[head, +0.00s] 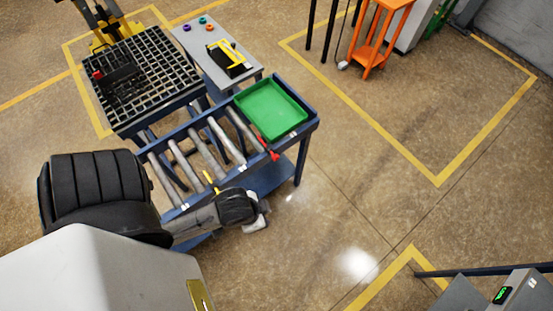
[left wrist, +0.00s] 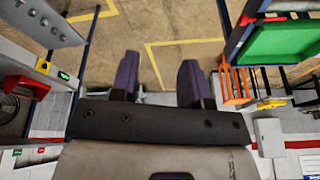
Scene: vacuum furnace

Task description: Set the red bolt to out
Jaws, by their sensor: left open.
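A small red part, which looks like the red bolt (head: 268,149), sits on the near rail of the roller table (head: 309,121), beside the green tray. It is too small to tell its setting. A red piece on the same blue frame shows in the left wrist view (left wrist: 266,19), at the upper right. My left gripper (head: 259,217) is in front of the table's near side, below and left of the red part in the head view, apart from it. Its two fingers stand apart and empty in the left wrist view (left wrist: 158,82). My right gripper is not in view.
The green tray (head: 271,109) lies at the table's right end, with bare rollers (head: 206,153) to its left. A black grid rack (head: 155,75) and a grey side table (head: 199,40) stand behind. An orange stand (head: 371,56) is farther back.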

